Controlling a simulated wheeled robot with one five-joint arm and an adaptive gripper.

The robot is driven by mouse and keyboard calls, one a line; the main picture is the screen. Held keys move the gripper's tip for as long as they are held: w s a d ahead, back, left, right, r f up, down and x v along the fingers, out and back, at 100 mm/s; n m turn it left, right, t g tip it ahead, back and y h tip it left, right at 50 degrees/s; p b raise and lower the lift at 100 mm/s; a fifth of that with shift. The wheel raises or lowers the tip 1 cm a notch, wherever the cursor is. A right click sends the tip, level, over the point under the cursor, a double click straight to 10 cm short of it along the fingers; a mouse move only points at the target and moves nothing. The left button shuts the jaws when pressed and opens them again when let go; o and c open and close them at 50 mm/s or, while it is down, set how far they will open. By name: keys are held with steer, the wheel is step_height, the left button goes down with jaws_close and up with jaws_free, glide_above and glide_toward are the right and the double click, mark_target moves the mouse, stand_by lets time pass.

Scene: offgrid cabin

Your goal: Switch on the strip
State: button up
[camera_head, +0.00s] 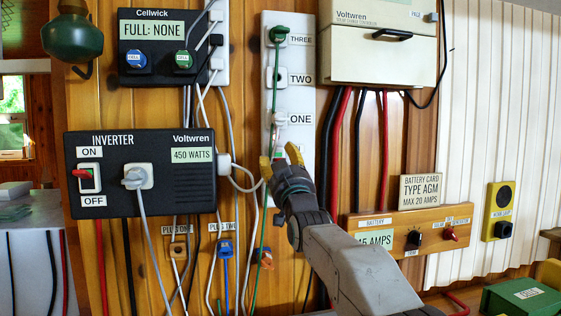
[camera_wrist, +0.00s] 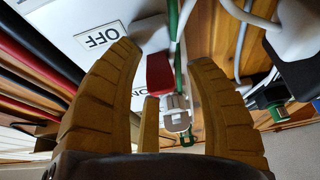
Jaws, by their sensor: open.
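The strip (camera_head: 297,100) is a tall white panel on the wood wall with sockets labelled ONE, TWO and THREE. A green plug (camera_head: 278,35) sits in the socket at THREE. My gripper (camera_head: 280,160) is open at the lower part of the strip, below ONE, and hides what is behind it. In the wrist view, a red switch (camera_wrist: 158,72) shows between my open yellow fingers, beside an OFF label (camera_wrist: 99,38). I cannot tell which way the switch is tipped, nor whether a finger touches it. A grey plug (camera_wrist: 178,120) with a cord is close by.
The black inverter (camera_head: 190,180) with a red ON/OFF switch (camera_head: 83,174) is left of the strip. The Cellwick box (camera_head: 155,65) is above it. A green cord (camera_head: 262,240) and white cords hang beside my gripper. The controller box (camera_head: 375,60) and battery board (camera_head: 400,225) are right.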

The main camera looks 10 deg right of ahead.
jaws_close()
stand_by(0.5)
